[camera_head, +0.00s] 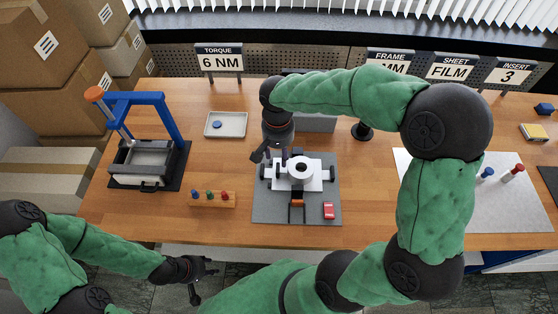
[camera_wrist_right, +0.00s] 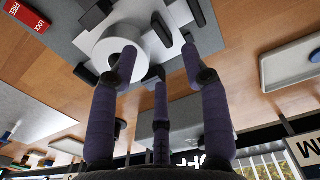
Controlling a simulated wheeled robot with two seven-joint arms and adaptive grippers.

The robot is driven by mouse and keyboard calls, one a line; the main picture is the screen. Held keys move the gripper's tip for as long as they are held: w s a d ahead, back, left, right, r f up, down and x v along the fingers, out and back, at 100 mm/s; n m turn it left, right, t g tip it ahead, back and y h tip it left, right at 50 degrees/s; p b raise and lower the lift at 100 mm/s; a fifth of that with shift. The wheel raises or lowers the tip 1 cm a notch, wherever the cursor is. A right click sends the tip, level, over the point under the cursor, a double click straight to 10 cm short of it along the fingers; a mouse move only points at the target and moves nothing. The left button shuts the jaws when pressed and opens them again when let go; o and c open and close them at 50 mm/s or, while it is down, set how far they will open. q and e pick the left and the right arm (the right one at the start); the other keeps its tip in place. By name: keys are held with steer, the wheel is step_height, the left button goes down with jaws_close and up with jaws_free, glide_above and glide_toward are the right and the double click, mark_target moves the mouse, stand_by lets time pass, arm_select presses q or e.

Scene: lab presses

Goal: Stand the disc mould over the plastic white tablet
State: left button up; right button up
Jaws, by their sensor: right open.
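A white ring with a dark central hole (camera_head: 301,170), which looks like the disc mould, sits on a white plate (camera_head: 318,182) on the grey board's fixture. The ring also shows in the right wrist view (camera_wrist_right: 101,48). I cannot clearly tell a separate white tablet. My right gripper (camera_head: 273,157) is open and empty, just behind and left of the ring; in the wrist view its purple fingers (camera_wrist_right: 159,70) are spread, one overlapping the ring's edge. Contact cannot be told. My left gripper (camera_head: 203,281) looks open and empty in front of the table's near edge.
The grey board (camera_head: 265,207) carries a red lock tag (camera_head: 328,210). A blue-framed press (camera_head: 150,140) stands left, a white tray (camera_head: 226,134) with a blue disc behind, and a wooden peg rack (camera_head: 211,199) in front. A pale mat (camera_head: 500,205) lies right. Signs line the back.

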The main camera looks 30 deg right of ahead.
step_height(320, 180, up, 5)
steer(key=shift+r, duration=0.1)
stand_by(0.7)
